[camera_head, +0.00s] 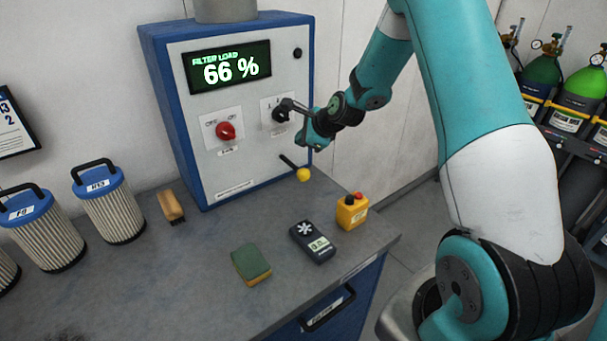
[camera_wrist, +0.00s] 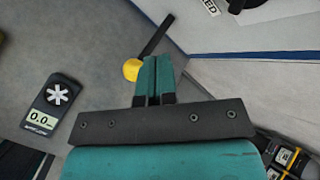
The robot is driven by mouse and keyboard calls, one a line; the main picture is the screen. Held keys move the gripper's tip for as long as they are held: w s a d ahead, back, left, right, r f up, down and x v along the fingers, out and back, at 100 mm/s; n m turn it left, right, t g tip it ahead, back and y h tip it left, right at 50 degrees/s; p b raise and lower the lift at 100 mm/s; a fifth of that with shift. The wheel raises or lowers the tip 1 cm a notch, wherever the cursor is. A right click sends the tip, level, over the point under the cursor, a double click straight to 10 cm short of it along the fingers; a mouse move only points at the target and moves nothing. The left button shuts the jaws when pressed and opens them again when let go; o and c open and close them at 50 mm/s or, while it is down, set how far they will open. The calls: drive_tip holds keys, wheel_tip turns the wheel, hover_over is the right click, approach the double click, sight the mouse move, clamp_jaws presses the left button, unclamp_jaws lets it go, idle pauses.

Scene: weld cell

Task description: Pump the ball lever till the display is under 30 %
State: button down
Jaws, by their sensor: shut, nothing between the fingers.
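The blue and grey filter cabinet (camera_head: 312,75) has a display (camera_head: 229,67) reading "FILTER LOAD 66 %". Its ball lever is a black rod with a yellow ball (camera_head: 303,175), sticking out low on the front, tilted slightly downward. In the wrist view the yellow ball (camera_wrist: 131,70) shows just left of my fingertips, with the rod running up and right behind them. My gripper (camera_head: 318,147) is above the ball in the head view, fingers pointing down. In the wrist view the teal fingers (camera_wrist: 152,65) are together and empty. Whether they touch the lever cannot be told.
A red knob (camera_head: 226,131) and a black rotary switch (camera_head: 281,114) sit on the cabinet front. On the bench are a handheld meter (camera_head: 312,242), a yellow button box (camera_head: 351,211), a sponge (camera_head: 251,264), a brush (camera_head: 171,207) and filter cartridges (camera_head: 109,205). Gas cylinders (camera_head: 570,110) stand right.

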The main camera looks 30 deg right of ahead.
sight(305, 173)
drive_tip(key=shift+f+b, duration=1.85)
drive_tip(key=shift+f, duration=1.2)
drive_tip(key=shift+f, duration=0.4)
drive_tip(key=shift+f+b, duration=1.7)
drive_tip(key=shift+f, duration=0.6)
idle(1.5)
drive_tip(key=shift+r+p, duration=2.1)
drive_tip(key=shift+r, duration=0.6)
